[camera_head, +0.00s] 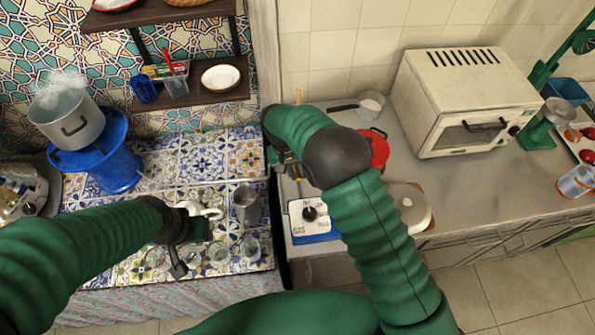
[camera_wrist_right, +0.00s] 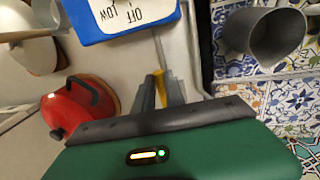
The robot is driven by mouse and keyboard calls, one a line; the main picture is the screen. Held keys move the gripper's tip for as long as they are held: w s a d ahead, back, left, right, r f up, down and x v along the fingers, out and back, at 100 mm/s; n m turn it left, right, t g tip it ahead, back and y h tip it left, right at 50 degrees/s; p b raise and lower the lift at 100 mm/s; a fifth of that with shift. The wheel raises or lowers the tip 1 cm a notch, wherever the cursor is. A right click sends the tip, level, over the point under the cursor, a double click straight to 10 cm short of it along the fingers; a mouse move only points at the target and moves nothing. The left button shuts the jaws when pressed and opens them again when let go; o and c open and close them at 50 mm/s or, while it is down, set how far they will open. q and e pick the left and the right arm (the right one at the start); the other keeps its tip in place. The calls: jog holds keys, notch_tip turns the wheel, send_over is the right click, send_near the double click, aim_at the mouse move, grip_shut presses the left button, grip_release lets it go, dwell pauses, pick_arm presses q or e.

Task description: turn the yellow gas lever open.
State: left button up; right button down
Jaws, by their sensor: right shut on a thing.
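The yellow gas lever (camera_wrist_right: 160,88) shows in the wrist view between the two grey fingers of my right gripper (camera_wrist_right: 159,93), which is shut on it. A thin metal pipe runs up from it toward the blue and white gas box (camera_wrist_right: 120,18). In the head view my right gripper (camera_head: 284,168) is mostly hidden by my own forearm, and I cannot make out the lever there. The gas box (camera_head: 312,218) with its black knob stands just in front. My left gripper (camera_head: 183,258) is over the tiled table; its finger opening is unclear.
A white teapot (camera_head: 203,210), a metal jug (camera_head: 247,204) and several glasses stand near my left gripper. A toaster oven (camera_head: 462,100) stands farther right.

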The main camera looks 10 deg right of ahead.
jog(key=shift+w+r, duration=0.25)
jog(key=shift+w, duration=0.05)
jog(key=c, duration=1.6)
grip_release()
jog(key=shift+c, duration=0.2)
jog(key=shift+o, duration=1.2)
jog(key=shift+a+f, duration=0.1)
jog(key=shift+s, duration=0.1)
jog(key=shift+f, duration=0.1)
jog(key=a+r+b, duration=0.1)
jog(key=r, duration=0.7)
jog(key=a+r, duration=0.2)
jog(key=r, duration=0.6)
jog(key=shift+a+r+b, duration=0.25)
jog(key=shift+b, duration=0.1)
